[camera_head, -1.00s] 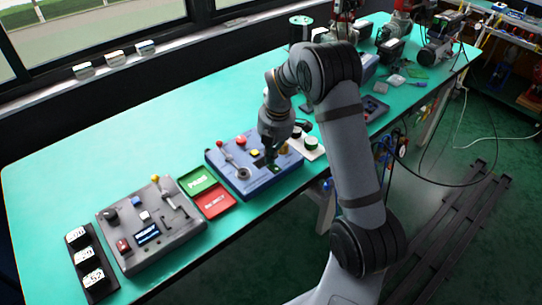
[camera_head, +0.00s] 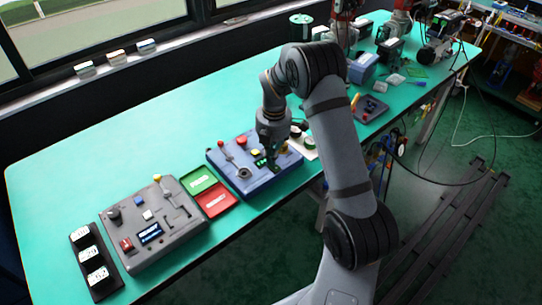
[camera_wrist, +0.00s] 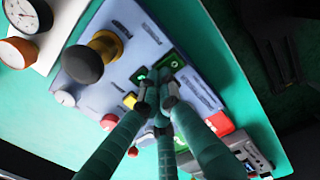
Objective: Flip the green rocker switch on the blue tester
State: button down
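The blue tester (camera_head: 225,165) lies on the green table. In the wrist view its panel (camera_wrist: 110,20) shows a yellow-and-black knob (camera_wrist: 84,63), a red button (camera_wrist: 109,121) and a yellow button (camera_wrist: 130,101). A green rocker switch (camera_wrist: 173,62) in a dark frame sits just past my fingertips, with a small bright green patch (camera_wrist: 141,73) beside it. My gripper (camera_wrist: 160,102) points down at the panel, its fingers drawn together with nothing seen between them. It also shows over the tester in the head view (camera_head: 271,168). Whether the fingertips touch the switch cannot be told.
A grey control box (camera_head: 150,222) stands left of the tester. Green (camera_head: 198,181) and red (camera_head: 215,199) trays lie between them. The table behind the tester is mostly clear.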

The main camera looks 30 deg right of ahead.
jog(key=shift+s+d+r, duration=0.1)
jog(key=shift+s+r, duration=0.15)
jog(key=shift+s, duration=0.35)
notch_tip(320, 180, up, 14)
jog(key=w+p, duration=0.2)
jog(key=p, duration=0.1)
jog(key=shift+a+p, duration=0.2)
jog(key=shift+p, duration=0.2)
jog(key=shift+f, duration=0.2)
jog(key=f, duration=0.3)
jog(key=s+f+b, duration=0.1)
jog(key=f, duration=0.5)
jog(key=shift+s+d+f, duration=0.15)
jog(key=shift+d+f, duration=0.05)
jog(key=shift+f, duration=0.2)
jog(key=shift+b, duration=1.1)
jog(key=t+b, duration=0.1)
jog(key=b, duration=0.3)
jog(key=shift+s+r, duration=0.1)
notch_tip(320, 180, up, 7)
jog(key=p, duration=0.1)
jog(key=shift+s+p, duration=0.3)
jog(key=shift+s, duration=0.1)
